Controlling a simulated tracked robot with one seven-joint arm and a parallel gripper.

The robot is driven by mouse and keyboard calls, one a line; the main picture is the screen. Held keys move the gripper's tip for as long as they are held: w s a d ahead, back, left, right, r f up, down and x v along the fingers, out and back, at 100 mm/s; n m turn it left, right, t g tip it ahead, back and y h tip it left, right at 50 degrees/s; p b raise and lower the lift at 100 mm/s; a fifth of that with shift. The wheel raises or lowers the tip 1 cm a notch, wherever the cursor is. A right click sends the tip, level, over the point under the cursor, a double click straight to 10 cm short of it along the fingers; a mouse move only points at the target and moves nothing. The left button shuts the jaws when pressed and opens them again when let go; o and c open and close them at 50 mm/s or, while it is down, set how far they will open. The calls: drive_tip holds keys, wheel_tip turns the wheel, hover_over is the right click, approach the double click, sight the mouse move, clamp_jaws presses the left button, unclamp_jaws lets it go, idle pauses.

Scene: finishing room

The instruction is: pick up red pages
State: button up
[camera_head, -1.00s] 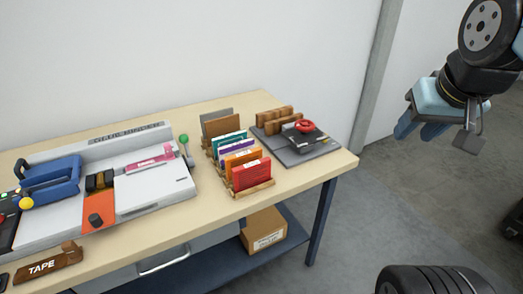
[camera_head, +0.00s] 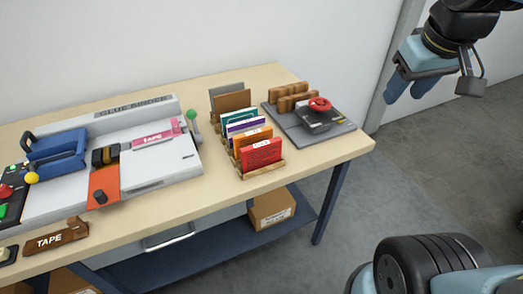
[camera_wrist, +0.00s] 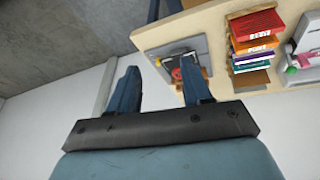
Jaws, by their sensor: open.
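The red pages (camera_head: 261,153) stand at the front end of a wooden rack (camera_head: 262,172) on the bench, ahead of orange, purple, teal and brown ones. In the wrist view the red pages (camera_wrist: 257,24) show at the upper right, at the top of the row. My gripper (camera_head: 406,90) is at the upper right of the head view, right of the bench and well apart from the pages. In the wrist view its two fingers (camera_wrist: 155,85) are spread with nothing between them.
A grey plate (camera_head: 340,127) with wooden blocks and a red-knobbed device (camera_head: 319,113) lies right of the rack. A glue binder (camera_head: 150,165) stands on the left, with a tape holder (camera_head: 56,237) in front. A cardboard box (camera_head: 272,210) sits on the lower shelf. Floor right of the bench is clear.

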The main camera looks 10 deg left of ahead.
drive_tip(key=w+a+f+n+g, duration=0.1)
drive_tip(key=w+a+n, duration=0.3)
drive_tip(key=a+n, duration=0.25)
drive_tip(key=n+g+h, duration=0.1)
drive_tip(key=n+h, duration=0.2)
drive_tip(key=n, duration=0.7)
hover_over(259, 145)
drive_tip(key=s+d, duration=0.1)
drive_tip(key=d, duration=0.3)
wheel_tip(259, 145, down, 6)
drive_tip(key=s+a+f+n+h, duration=0.15)
drive_tip(key=a+f+n, duration=0.25)
drive_tip(key=a, duration=0.4)
drive_tip(key=shift+y, duration=0.25)
drive_tip(key=x, duration=1.3)
drive_tip(key=shift+a+f, duration=0.15)
drive_tip(key=shift+f, duration=0.05)
drive_tip(key=shift+f, duration=0.2)
clamp_jaws()
